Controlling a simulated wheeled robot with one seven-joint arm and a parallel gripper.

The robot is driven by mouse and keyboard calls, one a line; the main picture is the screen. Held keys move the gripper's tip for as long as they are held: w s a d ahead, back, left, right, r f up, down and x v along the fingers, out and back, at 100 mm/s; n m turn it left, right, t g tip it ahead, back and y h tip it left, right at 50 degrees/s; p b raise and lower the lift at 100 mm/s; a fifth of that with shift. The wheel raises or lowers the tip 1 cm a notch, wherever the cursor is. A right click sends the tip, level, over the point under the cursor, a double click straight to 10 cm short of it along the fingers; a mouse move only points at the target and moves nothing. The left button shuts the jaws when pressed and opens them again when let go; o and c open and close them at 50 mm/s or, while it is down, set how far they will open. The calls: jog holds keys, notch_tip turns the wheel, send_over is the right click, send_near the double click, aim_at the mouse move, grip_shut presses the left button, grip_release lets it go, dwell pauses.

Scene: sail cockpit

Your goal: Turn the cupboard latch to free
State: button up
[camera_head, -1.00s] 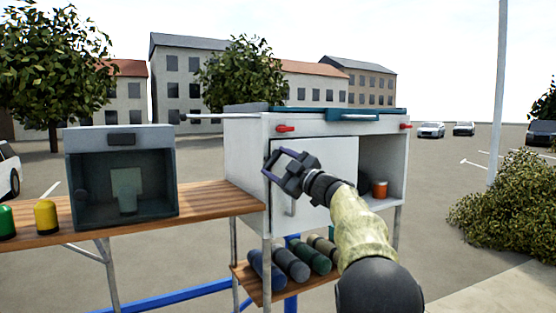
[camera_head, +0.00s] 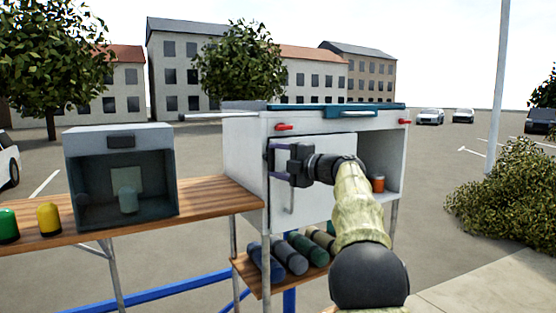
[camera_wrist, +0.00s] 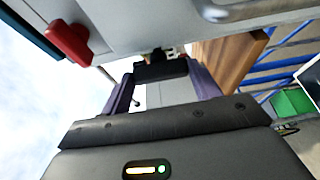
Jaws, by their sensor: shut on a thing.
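The white cupboard (camera_head: 245,150) stands at the middle, with its door (camera_head: 325,165) on the left part of its front. A vertical bar handle (camera_head: 288,198) shows on the door below my gripper. My gripper (camera_head: 271,160) is at the door's left edge, upper part. In the wrist view my gripper's two fingers (camera_wrist: 163,82) stand on either side of a dark block (camera_wrist: 160,71), which looks like the latch, and are shut on it. The latch is hidden behind my gripper in the head view, and I cannot tell its turn angle.
An orange jar (camera_head: 378,184) stands in the open right bay. A grey box (camera_head: 120,141) and coloured canisters (camera_head: 48,218) stand on the wooden bench at left. Rolled bundles lie below.

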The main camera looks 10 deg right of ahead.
jog(key=shift+f, duration=0.15)
jog(key=o, duration=1)
jog(key=shift+a, duration=0.1)
jog(key=shift+s+d+b, duration=0.4)
jog(key=shift+d+b, duration=0.05)
jog(key=b+v, duration=0.7)
jog(key=v, duration=0.9)
jog(key=shift+s, duration=0.15)
